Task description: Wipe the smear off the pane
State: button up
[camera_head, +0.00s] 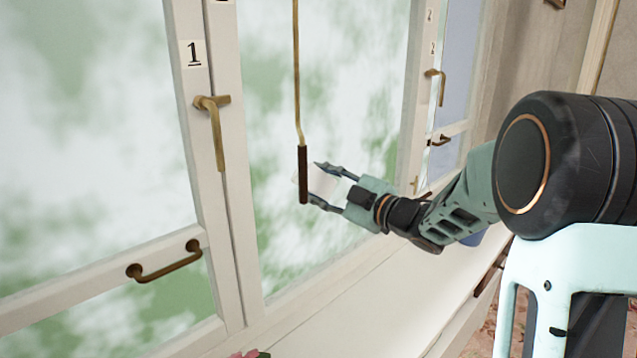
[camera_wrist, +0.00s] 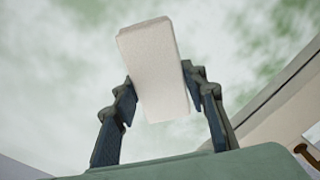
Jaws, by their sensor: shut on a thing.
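My gripper (camera_head: 325,184) is shut on a white block (camera_wrist: 153,70), which looks like a sponge or eraser. In the wrist view the block sticks up between the two fingers, slightly tilted. In the head view the white block (camera_head: 322,181) is pale against the glass and partly hidden by a hanging handle. The gripper is in front of the middle window pane (camera_head: 270,80). Whether the block touches the glass, I cannot tell. White, cloudy patches over green show across the panes; I cannot tell which is the smear and which is the view outside.
A thin brass rod with a dark handle (camera_head: 303,175) hangs by my gripper, overlapping it in view. Brass window handles (camera_head: 214,130) and a pull (camera_head: 165,264) jut from the white frames. A white sill (camera_head: 370,310) runs below, mostly clear, with pink flowers (camera_head: 245,354) at the bottom edge.

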jog(key=shift+v, duration=2.9)
jog(key=shift+d, duration=0.1)
jog(key=shift+b+v, duration=0.3)
jog(key=shift+v, duration=1.1)
